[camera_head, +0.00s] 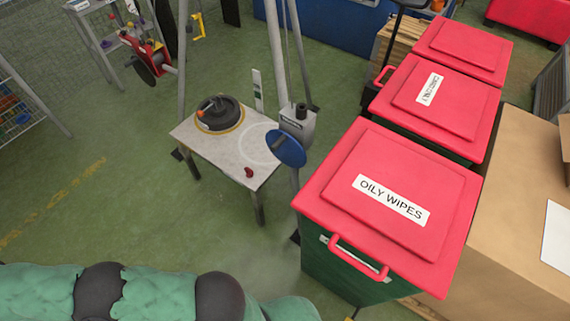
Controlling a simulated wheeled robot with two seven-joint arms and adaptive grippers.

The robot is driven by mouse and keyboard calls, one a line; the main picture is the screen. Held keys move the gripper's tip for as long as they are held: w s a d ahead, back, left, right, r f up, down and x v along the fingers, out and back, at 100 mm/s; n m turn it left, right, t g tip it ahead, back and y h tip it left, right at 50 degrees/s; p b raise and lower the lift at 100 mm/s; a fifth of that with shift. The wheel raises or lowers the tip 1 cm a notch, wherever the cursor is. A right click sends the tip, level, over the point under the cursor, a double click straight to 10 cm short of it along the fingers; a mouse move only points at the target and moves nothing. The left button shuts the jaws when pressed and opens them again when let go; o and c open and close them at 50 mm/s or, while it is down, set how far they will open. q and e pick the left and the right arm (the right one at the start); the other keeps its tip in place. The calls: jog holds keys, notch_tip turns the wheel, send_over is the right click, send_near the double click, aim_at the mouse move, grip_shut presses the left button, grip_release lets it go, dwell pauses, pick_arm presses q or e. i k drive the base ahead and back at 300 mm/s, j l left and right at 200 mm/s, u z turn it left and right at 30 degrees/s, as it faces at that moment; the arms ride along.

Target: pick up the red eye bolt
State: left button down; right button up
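A small red object (249,172), which looks like the red eye bolt, lies near the front edge of a small light-grey table (215,157). It is too small in view to make out its ring or shank. A dark round turntable-like piece (220,114) with an orange-tipped part on it sits at the back left of the same table. A green and black arm of mine crosses the bottom left of the view, well apart from the table. Neither of my grippers is in view.
A blue disc (286,148) on a grey post unit (297,124) stands at the table's right edge. A red-lidded bin marked OILY WIPES (330,200) stands close on the right, with more red-lidded bins behind. Green floor (110,205) is open left of the table.

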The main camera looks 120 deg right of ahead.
aim_at(249, 173)
jog(key=z, duration=0.45)
jog(key=j+z, duration=0.1)
jog(key=z, duration=0.35)
jog(key=j+z, duration=0.1)
jog(key=z, duration=0.8)
jog(key=j+z, duration=0.1)
jog(key=z, duration=0.75)
jog(key=j+z, duration=0.1)
jog(key=z, duration=0.35)
jog(key=k+z, duration=0.1)
jog(key=z, duration=0.35)
jog(key=i+j+u, duration=0.15)
jog(key=i+j, duration=1.1)
jog(key=i, duration=0.1)
